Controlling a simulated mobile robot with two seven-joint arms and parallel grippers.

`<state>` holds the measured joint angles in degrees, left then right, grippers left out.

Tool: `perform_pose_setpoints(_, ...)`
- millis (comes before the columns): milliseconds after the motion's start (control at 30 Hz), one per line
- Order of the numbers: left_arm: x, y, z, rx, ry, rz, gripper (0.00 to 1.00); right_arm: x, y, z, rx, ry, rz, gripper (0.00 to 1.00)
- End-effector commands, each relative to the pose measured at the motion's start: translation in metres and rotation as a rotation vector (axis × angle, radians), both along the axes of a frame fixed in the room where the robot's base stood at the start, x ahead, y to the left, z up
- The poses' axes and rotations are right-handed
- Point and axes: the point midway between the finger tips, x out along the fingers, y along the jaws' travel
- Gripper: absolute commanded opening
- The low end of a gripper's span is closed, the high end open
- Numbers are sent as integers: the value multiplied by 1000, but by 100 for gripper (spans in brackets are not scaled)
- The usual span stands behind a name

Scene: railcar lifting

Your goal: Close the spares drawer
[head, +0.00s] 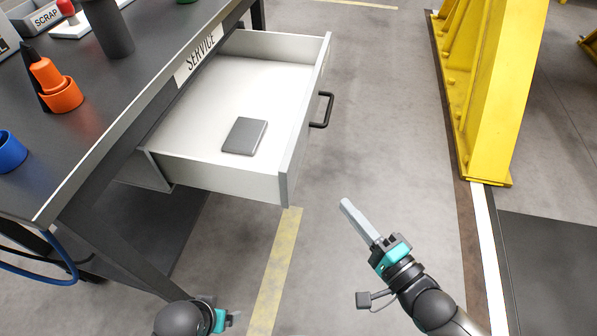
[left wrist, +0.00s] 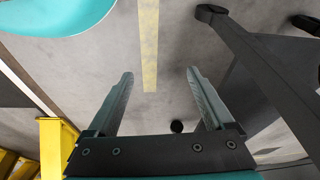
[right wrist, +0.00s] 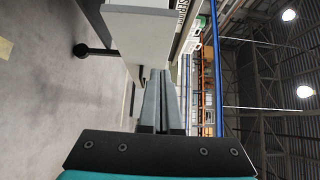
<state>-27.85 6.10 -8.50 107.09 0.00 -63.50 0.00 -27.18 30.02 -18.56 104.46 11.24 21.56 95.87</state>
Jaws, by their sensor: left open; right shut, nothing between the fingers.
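The spares drawer (head: 220,95) stands pulled out from under the service bench in the head view. Its white front panel (head: 305,125) carries a black bar handle (head: 322,110), and a flat dark grey block (head: 244,136) lies inside. My right gripper (head: 346,205) is shut and empty, apart from the drawer, to the right of and below its near front corner. My left gripper (left wrist: 160,75) is open and empty above the floor.
The dark bench top (head: 130,85) holds an orange cone-like item (head: 55,85), a blue ring (head: 10,150) and a dark cylinder (head: 108,28). A yellow steel stand (head: 490,90) rises at right. The floor between drawer and stand is clear. A bench leg (head: 125,235) stands at lower left.

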Motion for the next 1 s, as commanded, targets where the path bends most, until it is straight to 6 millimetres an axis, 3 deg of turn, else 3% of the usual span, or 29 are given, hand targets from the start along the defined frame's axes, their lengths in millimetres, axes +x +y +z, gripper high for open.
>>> perform_pose_setpoints(633,18,-3,65,-14,-102,3,86,85,43,-1,-3,-5,-2,0)
perform_pose_setpoints(1000,17,-2,97,-19,-145,5,86,93,76,-1,-3,-1,-1,0)
